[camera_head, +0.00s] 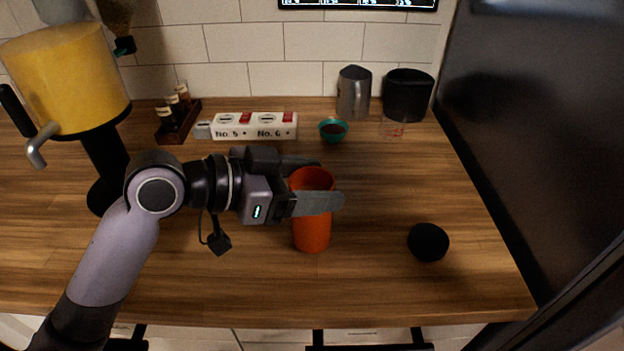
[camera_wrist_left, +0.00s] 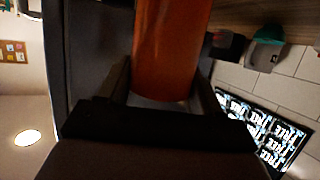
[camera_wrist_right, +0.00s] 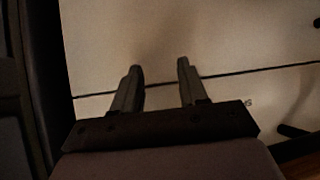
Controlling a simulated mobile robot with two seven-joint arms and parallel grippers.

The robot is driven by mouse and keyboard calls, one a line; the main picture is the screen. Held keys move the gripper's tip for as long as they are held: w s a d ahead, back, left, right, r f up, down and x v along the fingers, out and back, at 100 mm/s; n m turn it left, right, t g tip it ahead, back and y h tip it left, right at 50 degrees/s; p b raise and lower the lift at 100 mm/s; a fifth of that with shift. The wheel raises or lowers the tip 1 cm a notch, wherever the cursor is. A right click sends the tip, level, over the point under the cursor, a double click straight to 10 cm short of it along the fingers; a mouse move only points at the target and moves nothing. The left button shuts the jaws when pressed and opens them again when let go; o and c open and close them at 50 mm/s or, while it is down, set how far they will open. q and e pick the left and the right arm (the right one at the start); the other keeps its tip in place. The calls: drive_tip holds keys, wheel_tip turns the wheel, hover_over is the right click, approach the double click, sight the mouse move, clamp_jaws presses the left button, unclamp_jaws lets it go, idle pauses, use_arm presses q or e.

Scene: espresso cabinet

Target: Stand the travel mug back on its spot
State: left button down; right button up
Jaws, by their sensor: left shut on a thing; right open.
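The orange travel mug (camera_head: 312,232) is upright over the middle of the wooden counter, without a lid on its top. My left gripper (camera_head: 318,183) comes in from the left and is shut on the mug, one finger on its near side and one behind it. In the left wrist view the mug (camera_wrist_left: 172,45) fills the space between the fingers. I cannot tell whether its base touches the counter. A black round piece (camera_head: 428,242), maybe its lid, lies on the counter to the right. My right gripper (camera_wrist_right: 160,75) is open and empty before pale cabinet fronts, below the counter.
A yellow grinder (camera_head: 65,80) and a rack of small bottles (camera_head: 177,117) are at the left. The counter's front right is mostly clear.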

use_arm(q)
drive_tip(key=shift+c, duration=0.9)
unclamp_jaws()
drive_tip(key=shift+f, duration=0.1)
drive_tip(key=shift+r, duration=0.2)
drive_tip(key=shift+s+a, duration=0.1)
drive_tip(key=shift+a, duration=0.25)
drive_tip(key=b+v, duration=0.1)
drive_tip(key=v, duration=1)
drive_tip(key=shift+s+a, duration=0.1)
